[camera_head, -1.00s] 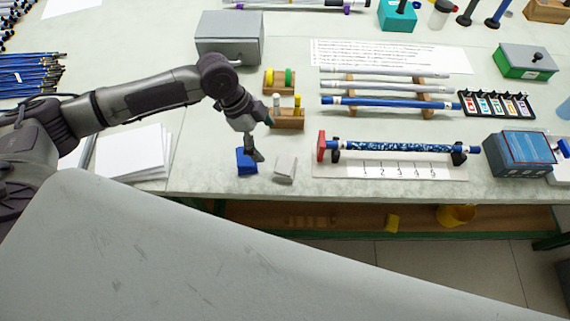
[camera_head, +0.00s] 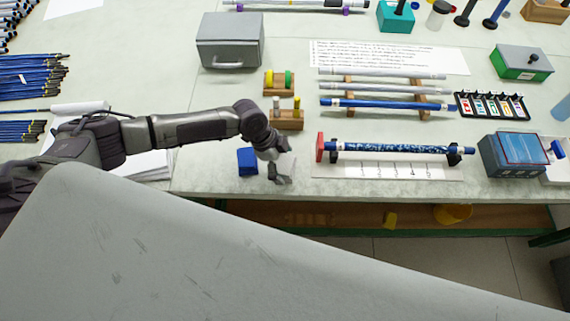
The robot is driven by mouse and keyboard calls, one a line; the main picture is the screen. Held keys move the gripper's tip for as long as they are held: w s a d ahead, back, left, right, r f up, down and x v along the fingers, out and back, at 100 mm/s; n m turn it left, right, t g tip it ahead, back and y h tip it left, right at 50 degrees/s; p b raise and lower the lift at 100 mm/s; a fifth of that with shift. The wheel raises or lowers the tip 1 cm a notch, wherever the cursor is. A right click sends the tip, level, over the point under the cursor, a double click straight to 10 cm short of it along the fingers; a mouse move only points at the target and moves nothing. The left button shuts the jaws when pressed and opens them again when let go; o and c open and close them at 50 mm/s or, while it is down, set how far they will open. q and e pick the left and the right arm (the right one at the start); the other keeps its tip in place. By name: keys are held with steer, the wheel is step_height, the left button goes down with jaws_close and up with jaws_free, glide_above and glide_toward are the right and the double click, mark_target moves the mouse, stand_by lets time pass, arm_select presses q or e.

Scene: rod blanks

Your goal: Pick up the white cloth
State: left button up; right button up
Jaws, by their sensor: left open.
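The white cloth (camera_head: 289,163) lies near the front edge of the table, just right of a small blue block (camera_head: 248,161). It is mostly hidden behind my left gripper. My left gripper (camera_head: 281,177) is open and points down right over the cloth. I cannot tell whether its fingers touch the cloth. My right gripper is not in view.
A blue patterned rod (camera_head: 400,149) rests on a stand with a red end block (camera_head: 320,147) just right of the cloth. A wooden holder (camera_head: 287,124) with small pegs stands behind it. White paper (camera_head: 153,168) lies to the left, under my arm.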

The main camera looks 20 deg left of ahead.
mark_target(290, 164)
arm_select(q)
steer(key=c, duration=0.9)
steer(key=shift+r, duration=0.1)
steer(key=shift+r, duration=0.55)
step_height(290, 164, up, 3)
steer(key=shift+b, duration=0.8)
steer(key=d+r+b, duration=0.2)
steer(key=d+r, duration=0.4)
steer(key=d, duration=0.5)
steer(key=shift+d+r+b, duration=0.35)
steer(key=shift+r+b, duration=0.05)
steer(key=shift+w, duration=0.1)
